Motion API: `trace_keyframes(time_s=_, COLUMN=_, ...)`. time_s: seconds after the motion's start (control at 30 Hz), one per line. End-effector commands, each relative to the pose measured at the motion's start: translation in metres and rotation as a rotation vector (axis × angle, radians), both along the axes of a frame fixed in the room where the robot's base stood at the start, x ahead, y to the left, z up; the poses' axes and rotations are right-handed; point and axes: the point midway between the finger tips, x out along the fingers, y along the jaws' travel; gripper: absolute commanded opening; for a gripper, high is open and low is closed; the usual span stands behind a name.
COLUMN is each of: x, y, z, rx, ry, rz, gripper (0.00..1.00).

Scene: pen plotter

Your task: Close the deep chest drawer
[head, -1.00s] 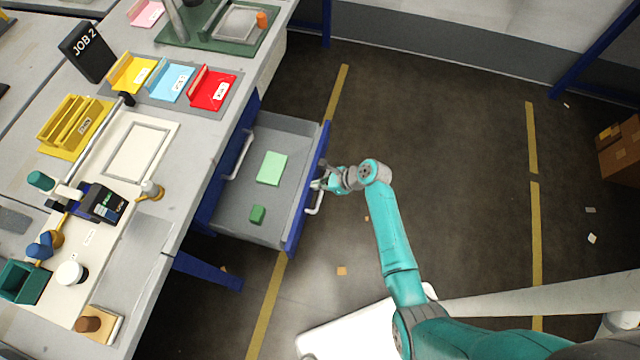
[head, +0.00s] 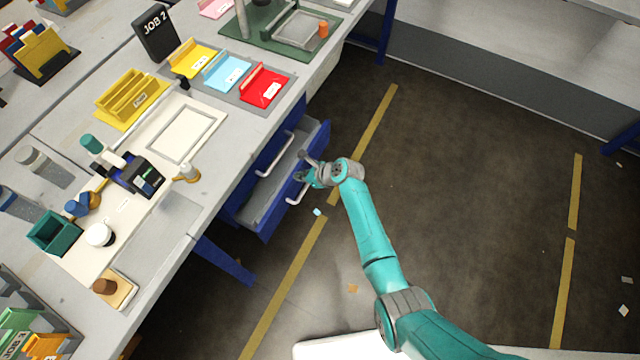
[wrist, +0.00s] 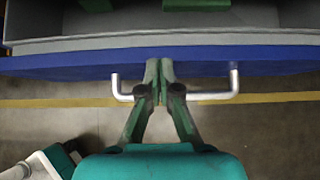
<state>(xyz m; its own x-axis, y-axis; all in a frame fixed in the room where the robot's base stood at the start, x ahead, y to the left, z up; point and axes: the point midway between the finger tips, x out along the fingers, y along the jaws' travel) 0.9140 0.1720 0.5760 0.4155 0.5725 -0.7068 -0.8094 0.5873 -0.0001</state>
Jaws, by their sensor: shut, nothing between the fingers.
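The deep chest drawer (head: 262,207) has a blue front and grey inside. My gripper (head: 308,178) is at the drawer front by the handle. In the wrist view my gripper's fingertips (wrist: 159,66) are together against or very close to the blue front, between the handle's two ends. The fingers hold nothing.
Another silver handle (head: 272,155) shows on the blue chest behind the open drawer. The workbench top (head: 185,215) above carries trays, a plotter and a black JOB 2 sign (head: 155,33). The dark floor (head: 470,150) to the right is clear apart from small scraps.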

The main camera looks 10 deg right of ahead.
Motion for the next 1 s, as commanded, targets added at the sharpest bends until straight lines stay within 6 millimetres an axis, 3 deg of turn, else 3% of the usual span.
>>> trace_keyframes(time_s=0.2, x=0.022, y=0.031, z=0.000, rx=0.000, ry=0.001, rz=0.002, gripper=0.00)
trace_keyframes(time_s=0.4, x=0.031, y=0.044, z=-0.001, rx=-0.001, ry=0.002, rz=0.001, gripper=0.00)
trace_keyframes(time_s=1.0, x=0.034, y=0.045, z=-0.001, rx=0.000, ry=0.001, rz=-0.001, gripper=0.00)
